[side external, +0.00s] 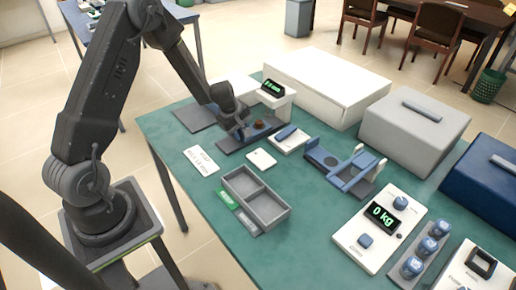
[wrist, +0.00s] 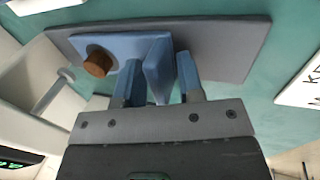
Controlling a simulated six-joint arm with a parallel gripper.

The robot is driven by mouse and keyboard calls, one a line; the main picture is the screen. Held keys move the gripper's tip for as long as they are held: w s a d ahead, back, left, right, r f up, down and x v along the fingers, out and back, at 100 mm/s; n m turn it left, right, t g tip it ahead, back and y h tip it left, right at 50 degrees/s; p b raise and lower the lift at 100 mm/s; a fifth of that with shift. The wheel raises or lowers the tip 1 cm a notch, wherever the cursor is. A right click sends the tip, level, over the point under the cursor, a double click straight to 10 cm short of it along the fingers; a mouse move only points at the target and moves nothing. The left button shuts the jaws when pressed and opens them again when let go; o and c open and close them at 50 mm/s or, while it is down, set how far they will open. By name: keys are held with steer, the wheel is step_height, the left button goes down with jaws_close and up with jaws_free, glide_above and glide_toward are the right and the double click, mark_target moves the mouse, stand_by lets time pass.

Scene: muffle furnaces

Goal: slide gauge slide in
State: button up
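The gauge's grey base plate (side external: 231,144) lies on the green table below my gripper, and it also shows in the wrist view (wrist: 225,45). On it sits a blue slide piece with a round brown disc (wrist: 98,63); the disc also shows in the side view (side external: 260,121). An upright blue plate (wrist: 158,68) stands between the two fingers of my gripper (wrist: 159,82). The gripper looks open, with a narrow gap showing at the right finger; contact at the left finger is unclear. In the side view my gripper (side external: 239,131) hides part of the base.
A white device with a green display (side external: 272,87) stands right behind the gauge. A white block with a blue bar (side external: 288,134) is close to its right. A grey divided tray (side external: 256,197), a label card (side external: 201,160) and a blue fixture (side external: 343,167) are nearer the front.

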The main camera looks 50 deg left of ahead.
steer(key=c, duration=0.6)
steer(key=shift+o, duration=0.2)
steer(key=shift+w, duration=1.65)
steer(key=o, duration=0.5)
steer(key=shift+c, duration=0.2)
steer(key=shift+r, duration=0.15)
steer(key=shift+r, duration=3.4)
